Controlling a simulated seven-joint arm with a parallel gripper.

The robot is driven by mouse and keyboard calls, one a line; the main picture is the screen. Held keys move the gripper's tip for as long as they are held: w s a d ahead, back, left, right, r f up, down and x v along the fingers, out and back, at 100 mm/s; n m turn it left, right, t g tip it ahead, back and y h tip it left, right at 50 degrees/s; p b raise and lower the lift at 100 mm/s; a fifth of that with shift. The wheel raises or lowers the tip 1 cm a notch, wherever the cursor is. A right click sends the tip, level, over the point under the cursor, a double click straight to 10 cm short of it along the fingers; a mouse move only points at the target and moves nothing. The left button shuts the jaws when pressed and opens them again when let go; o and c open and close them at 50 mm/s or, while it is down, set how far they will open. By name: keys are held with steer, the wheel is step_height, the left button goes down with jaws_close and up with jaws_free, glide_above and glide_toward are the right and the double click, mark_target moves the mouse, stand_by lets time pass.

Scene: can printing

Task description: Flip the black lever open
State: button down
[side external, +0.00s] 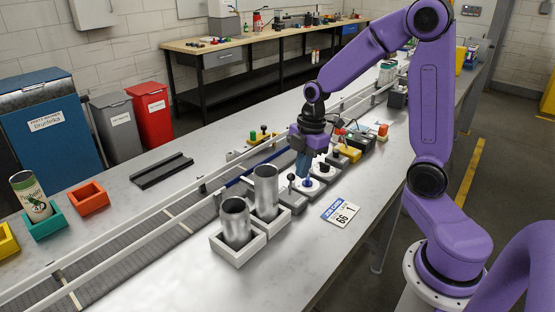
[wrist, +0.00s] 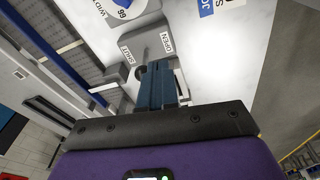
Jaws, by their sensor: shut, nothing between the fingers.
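The black lever, with a round knob (wrist: 139,43), stands on a grey box (wrist: 130,78) between a SHUT label (wrist: 126,53) and an OPEN label (wrist: 168,43), nearer SHUT. In the side view its dark knob (side external: 291,178) shows just left of my fingertips, above the grey box (side external: 292,201). My gripper (side external: 301,176) points down with its blue fingers shut and empty. In the wrist view the gripper (wrist: 156,66) is close beside the lever and hides part of its shaft. I cannot tell whether they touch.
Several more controls run back along the row. Two metal cans (side external: 236,222) (side external: 266,190) stand in white holders nearby. A job card (side external: 341,212) lies on the bench, with a conveyor (side external: 150,255) on the left.

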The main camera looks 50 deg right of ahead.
steer(key=shift+w, duration=0.1)
steer(key=shift+w+f, duration=0.35)
steer(key=shift+w, duration=0.05)
steer(key=shift+f, duration=0.15)
steer(key=shift+w+d+r, duration=0.15)
steer(key=shift+w+r, duration=0.1)
steer(key=shift+w, duration=0.15)
step_height(320, 180, up, 12)
steer(key=w+d, duration=0.2)
steer(key=shift+w+r, duration=0.15)
